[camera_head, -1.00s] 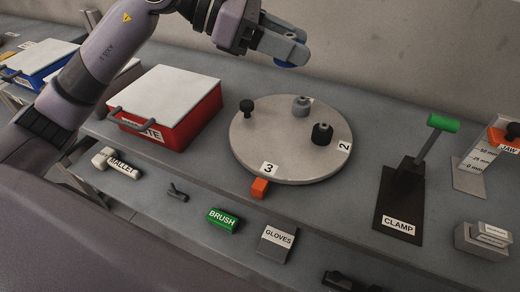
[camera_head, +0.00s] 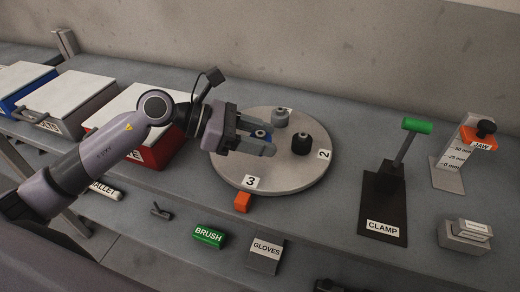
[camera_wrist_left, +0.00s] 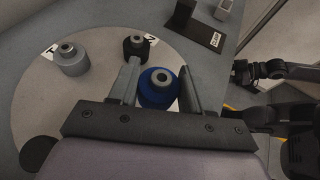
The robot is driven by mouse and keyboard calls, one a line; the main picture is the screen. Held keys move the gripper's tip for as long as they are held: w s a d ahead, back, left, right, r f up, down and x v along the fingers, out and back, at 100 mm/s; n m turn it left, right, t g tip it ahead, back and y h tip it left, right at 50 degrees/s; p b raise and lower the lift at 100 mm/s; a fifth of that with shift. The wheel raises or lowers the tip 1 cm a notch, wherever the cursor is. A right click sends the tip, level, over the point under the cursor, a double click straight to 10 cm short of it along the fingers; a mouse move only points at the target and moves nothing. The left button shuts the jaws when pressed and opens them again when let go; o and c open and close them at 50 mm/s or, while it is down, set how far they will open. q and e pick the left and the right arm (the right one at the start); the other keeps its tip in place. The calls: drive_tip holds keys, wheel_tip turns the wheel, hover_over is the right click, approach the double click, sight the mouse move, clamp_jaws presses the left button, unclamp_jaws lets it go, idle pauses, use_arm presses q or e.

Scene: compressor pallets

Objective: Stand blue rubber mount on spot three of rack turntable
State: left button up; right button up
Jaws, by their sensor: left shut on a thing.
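The blue rubber mount (camera_head: 260,135) is between the fingers of my left gripper (camera_head: 264,141), which is shut on it. In the left wrist view the mount (camera_wrist_left: 158,88) looks upright, with a grey ring and dark hole on top. Gripper and mount are over the round grey rack turntable (camera_head: 225,170); the gap below is not clear. The label 3 (camera_head: 251,182) is at the turntable's front edge, nearer than the gripper. A grey mount (camera_head: 281,118) and a black mount (camera_head: 301,144) stand on the turntable, the black one near label 2 (camera_head: 324,154). Dark arm parts show at the wrist view's right.
An orange block (camera_head: 242,202) sits at the turntable's front edge. A red box (camera_head: 160,150) with a white lid is left, partly behind my arm. The clamp (camera_head: 383,205) is right. The brush (camera_head: 209,236) and gloves (camera_head: 265,256) blocks lie in front.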

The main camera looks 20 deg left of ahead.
sight(260, 163)
use_arm(q)
drive_tip(key=shift+f, duration=1.9)
drive_tip(key=shift+f, duration=0.1)
drive_tip(key=shift+f+b, duration=0.15)
drive_tip(key=shift+b, duration=0.15)
drive_tip(key=o, duration=1.1)
drive_tip(key=shift+c, duration=0.2)
drive_tip(key=shift+r, duration=0.2)
